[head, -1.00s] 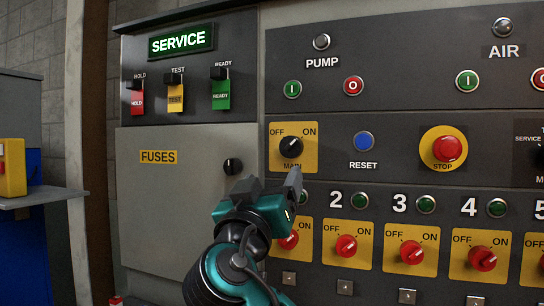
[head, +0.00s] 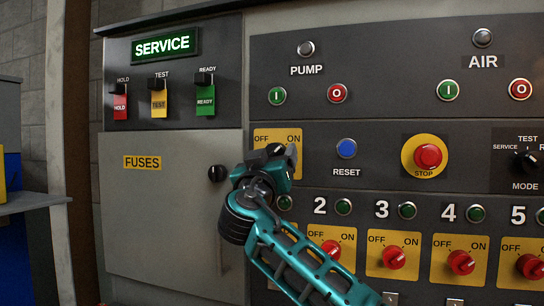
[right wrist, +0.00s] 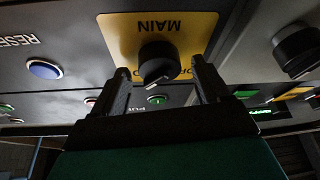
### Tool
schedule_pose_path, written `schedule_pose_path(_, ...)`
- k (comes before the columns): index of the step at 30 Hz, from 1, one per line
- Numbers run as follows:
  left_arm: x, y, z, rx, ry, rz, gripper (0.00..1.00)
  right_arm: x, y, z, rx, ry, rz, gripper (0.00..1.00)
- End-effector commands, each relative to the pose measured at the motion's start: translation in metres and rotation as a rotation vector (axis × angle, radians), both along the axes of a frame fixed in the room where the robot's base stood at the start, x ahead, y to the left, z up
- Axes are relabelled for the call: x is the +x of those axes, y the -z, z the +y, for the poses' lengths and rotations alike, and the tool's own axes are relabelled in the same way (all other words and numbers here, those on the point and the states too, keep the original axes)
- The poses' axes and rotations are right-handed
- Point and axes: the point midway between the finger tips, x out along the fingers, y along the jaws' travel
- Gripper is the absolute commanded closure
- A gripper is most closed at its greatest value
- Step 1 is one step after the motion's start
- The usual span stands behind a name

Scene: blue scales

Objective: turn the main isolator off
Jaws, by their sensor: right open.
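The main isolator is a black rotary knob on a yellow plate (head: 263,136) marked OFF and ON, left of the blue reset button. My right gripper (head: 268,160) is in front of the plate and hides most of the knob in the head view. In the right wrist view the knob (right wrist: 158,62) shows between the two spread fingers of the open gripper, with a gap on each side. The plate's MAIN label appears upside down there. The knob's setting cannot be read clearly now. My left gripper is not in view.
A fuses door (head: 165,215) with a black knob (head: 217,173) is at the left. The blue reset button (head: 346,149) and red stop button (head: 427,156) are to the right. Several red rotary switches (head: 393,256) line the row below.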

Motion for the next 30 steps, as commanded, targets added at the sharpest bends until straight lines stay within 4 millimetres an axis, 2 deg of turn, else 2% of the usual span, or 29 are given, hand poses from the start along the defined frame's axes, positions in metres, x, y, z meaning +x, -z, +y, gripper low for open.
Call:
schedule_pose_path(7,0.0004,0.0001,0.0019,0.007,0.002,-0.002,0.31,0.0007,0.0001,-0.0001,-0.001,0.0,0.0,0.24)
schedule_pose_path(24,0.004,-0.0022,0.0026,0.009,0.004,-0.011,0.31,0.0003,0.0002,0.0001,-0.001,0.0,0.0,0.78)
schedule_pose_path(30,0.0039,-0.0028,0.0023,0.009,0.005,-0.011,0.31,0.0004,0.0001,0.0,-0.009,0.0,0.003,0.8)
